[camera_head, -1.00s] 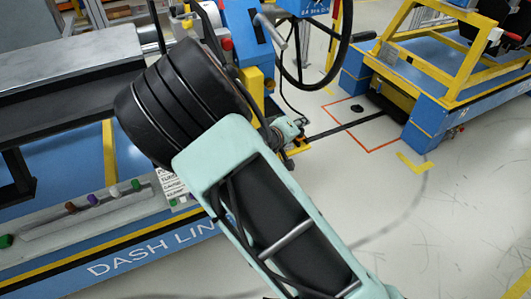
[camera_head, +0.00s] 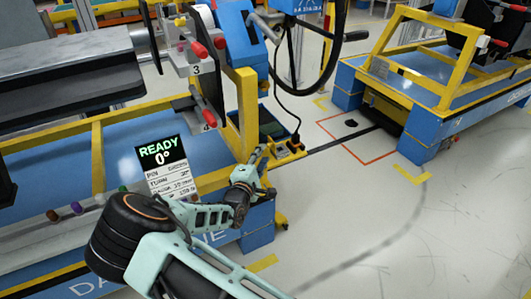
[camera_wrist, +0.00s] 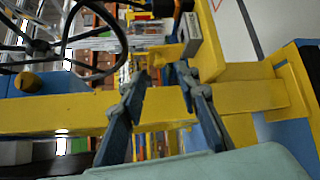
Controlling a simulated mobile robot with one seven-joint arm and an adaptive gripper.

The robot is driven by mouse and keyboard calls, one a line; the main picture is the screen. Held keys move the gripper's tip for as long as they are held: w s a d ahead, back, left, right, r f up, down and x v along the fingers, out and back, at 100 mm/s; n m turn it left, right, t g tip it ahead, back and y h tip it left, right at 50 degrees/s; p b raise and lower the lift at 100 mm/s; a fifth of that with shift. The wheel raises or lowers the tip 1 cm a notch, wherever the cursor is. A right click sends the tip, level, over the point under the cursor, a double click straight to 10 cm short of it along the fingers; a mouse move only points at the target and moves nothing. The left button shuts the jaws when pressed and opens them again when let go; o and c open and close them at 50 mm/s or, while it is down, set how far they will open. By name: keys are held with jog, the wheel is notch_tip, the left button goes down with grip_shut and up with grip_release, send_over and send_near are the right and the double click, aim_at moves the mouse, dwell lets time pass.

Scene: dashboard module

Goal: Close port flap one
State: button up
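My gripper (camera_head: 266,172) is in front of the yellow post of the dash line station in the head view. In the wrist view its two dark fingers (camera_wrist: 159,74) are apart with nothing between them, and yellow frame bars lie beyond. A grey panel (camera_head: 180,58) with red-tipped levers stands above and left of the gripper. One upper lever (camera_head: 199,49) is near the label 3, and a lower lever (camera_head: 212,118) is near the label 4. I cannot make out a label 1 or tell which part is port flap one.
A black steering wheel (camera_head: 337,18) is at the upper middle. A sign reading READY 0° (camera_head: 162,152) stands on the blue station base. A yellow post (camera_head: 247,108) is close behind the gripper. Free floor (camera_head: 440,225) lies to the right, with another blue and yellow cart (camera_head: 425,80) beyond.

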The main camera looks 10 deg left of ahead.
aim_at(269, 146)
jog(key=shift+b+x, duration=0.4)
jog(key=shift+x, duration=1.8)
jog(key=shift+c, duration=0.3)
grip_shut()
